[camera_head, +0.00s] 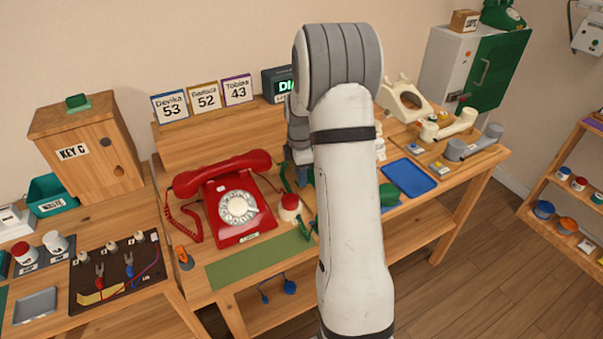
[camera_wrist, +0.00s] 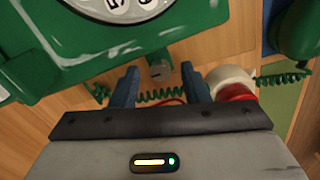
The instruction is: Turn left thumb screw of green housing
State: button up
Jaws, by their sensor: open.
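The green housing (camera_wrist: 50,55) fills the upper left of the wrist view, with part of its white number dial (camera_wrist: 115,8) showing. My gripper (camera_wrist: 158,82) is open, one blue finger on each side of the knob, with no visible contact.
A red dial phone (camera_head: 237,207) stands left of my gripper. A red-and-white jar (camera_head: 290,207) is close by; it also shows near my right finger in the wrist view (camera_wrist: 234,84). A coiled green cord (camera_wrist: 160,95) runs below the knob. A blue tray (camera_head: 409,177) lies right.

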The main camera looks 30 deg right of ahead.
jog(key=shift+f, duration=0.25)
grip_shut()
jog(key=shift+d, duration=0.15)
dwell(0.4)
